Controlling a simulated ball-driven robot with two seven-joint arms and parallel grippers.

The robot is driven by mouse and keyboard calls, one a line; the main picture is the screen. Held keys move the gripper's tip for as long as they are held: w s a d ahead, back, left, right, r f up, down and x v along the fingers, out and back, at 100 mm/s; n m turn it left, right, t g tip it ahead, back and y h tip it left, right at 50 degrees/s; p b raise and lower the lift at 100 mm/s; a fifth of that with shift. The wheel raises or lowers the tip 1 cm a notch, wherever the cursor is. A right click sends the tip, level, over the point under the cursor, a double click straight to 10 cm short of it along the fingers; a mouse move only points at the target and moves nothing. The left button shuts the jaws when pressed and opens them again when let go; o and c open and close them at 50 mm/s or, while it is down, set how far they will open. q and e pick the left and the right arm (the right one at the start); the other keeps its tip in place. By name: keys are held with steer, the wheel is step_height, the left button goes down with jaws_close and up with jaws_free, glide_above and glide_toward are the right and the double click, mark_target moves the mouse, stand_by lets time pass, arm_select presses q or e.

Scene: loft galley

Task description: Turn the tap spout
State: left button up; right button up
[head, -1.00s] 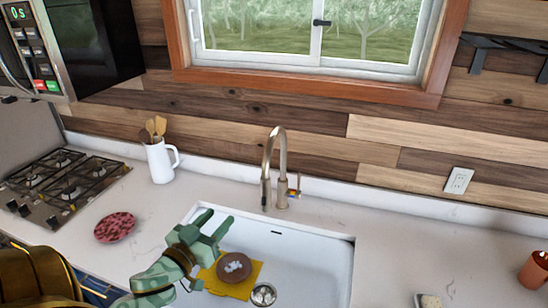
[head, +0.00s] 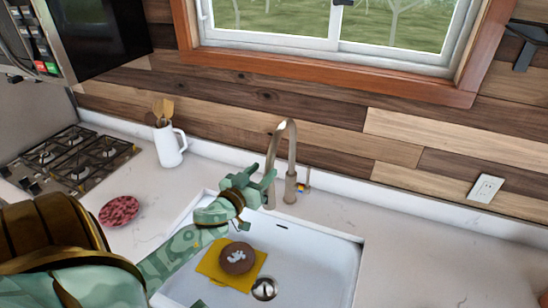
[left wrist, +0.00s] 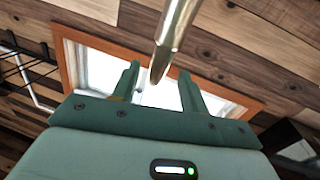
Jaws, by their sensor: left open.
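The tap (head: 292,165) is a brushed-metal gooseneck at the back of the sink, with its spout (head: 270,165) arching to the left and down. My left gripper (head: 262,178) is open beside the spout's lower end and partly covers it in the head view. In the left wrist view, the spout (left wrist: 177,30) comes down from the top, its end between the two spread fingers (left wrist: 160,85) in the picture. I cannot tell whether a finger touches it. My right gripper is not in view.
The white sink (head: 325,262) holds a yellow cloth (head: 212,265) and a brown round sponge-like item (head: 237,258). A white utensil jug (head: 169,147), a red patterned dish (head: 119,211) and a gas hob (head: 70,155) stand left. The counter to the right is clear.

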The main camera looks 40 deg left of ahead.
mark_target(273, 161)
arm_select(q)
steer(key=w, duration=0.4)
steer(key=w+a, duration=0.1)
steer(key=w, duration=0.1)
steer(key=shift+w, duration=0.2)
steer(key=shift+s, duration=0.15)
jaws_close()
